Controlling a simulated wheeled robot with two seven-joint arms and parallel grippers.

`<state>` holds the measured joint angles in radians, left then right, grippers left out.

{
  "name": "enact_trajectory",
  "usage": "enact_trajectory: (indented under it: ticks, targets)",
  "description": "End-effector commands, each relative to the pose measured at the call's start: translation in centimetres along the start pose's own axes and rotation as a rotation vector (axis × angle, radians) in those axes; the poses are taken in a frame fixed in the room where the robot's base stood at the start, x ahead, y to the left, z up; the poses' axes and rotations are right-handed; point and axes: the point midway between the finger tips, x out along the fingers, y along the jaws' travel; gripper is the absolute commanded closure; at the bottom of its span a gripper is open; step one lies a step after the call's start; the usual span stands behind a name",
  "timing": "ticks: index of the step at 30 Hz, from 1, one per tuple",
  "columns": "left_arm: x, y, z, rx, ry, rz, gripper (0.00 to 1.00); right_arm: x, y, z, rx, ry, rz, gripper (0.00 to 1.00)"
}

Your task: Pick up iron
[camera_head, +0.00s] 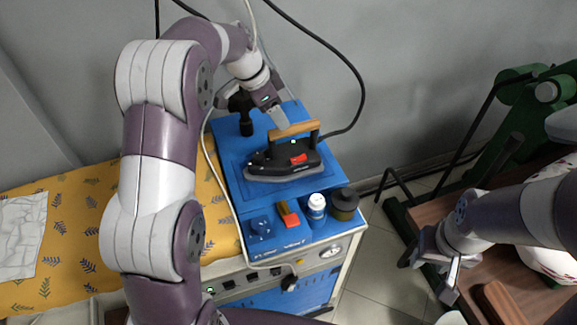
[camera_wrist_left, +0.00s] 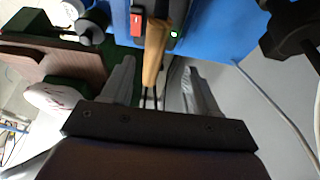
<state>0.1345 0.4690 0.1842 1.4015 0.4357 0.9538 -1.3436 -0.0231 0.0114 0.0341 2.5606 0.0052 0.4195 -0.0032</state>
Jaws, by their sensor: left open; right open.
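The iron (camera_head: 283,160) has a dark body, a red switch and a wooden handle (camera_head: 294,130). It stands on the blue top of a steam station in the head view. My left gripper (camera_head: 280,118) is open just above and behind the handle. In the left wrist view, the handle (camera_wrist_left: 155,52) lies between the two open fingers of the left gripper (camera_wrist_left: 156,85), with no visible grip on it. My right gripper (camera_head: 438,270) is open at the right, far from the iron, beside a brown table.
The blue station (camera_head: 236,178) also carries a white-capped bottle (camera_head: 316,208), a dark jar (camera_head: 344,204) and a red-yellow block (camera_head: 289,214). A patterned ironing board (camera_head: 75,215) is at left. A black cord (camera_head: 345,62) arcs behind the iron. A green machine (camera_head: 522,95) stands right.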

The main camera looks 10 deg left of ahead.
Motion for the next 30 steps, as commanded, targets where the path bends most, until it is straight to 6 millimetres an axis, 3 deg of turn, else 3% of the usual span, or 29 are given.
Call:
enact_trajectory:
  ticks: [3, 12, 20, 25, 26, 30]
  targets:
    - [1.4, 0.0, 0.0, 0.0, 0.0, -0.001, 0.41, 0.6, 0.0, 0.0, 0.0, 0.002, 0.0, 0.57]
    - [5.9, 0.8, 0.2, -0.001, -0.001, 0.001, 0.41, -1.0, 0.0, -0.2, 0.0, 0.003, 0.0, 0.57]
    - [6.5, 0.8, 0.3, -0.001, 0.0, -0.002, 0.41, -0.9, 0.0, -0.2, 0.0, 0.002, 0.0, 0.57]
    - [6.5, 0.8, 0.3, -0.001, 0.0, -0.002, 0.96, -0.9, 0.0, -0.1, 0.0, 0.002, 0.0, 0.57]
    - [6.5, 0.8, 0.3, -0.001, 0.0, -0.002, 1.0, -0.9, 0.0, -0.1, 0.0, 0.002, 0.0, 0.57]
    - [6.5, 0.8, 0.3, -0.001, 0.0, -0.002, 1.0, -0.9, 0.0, -0.2, 0.0, 0.002, 0.0, 0.57]
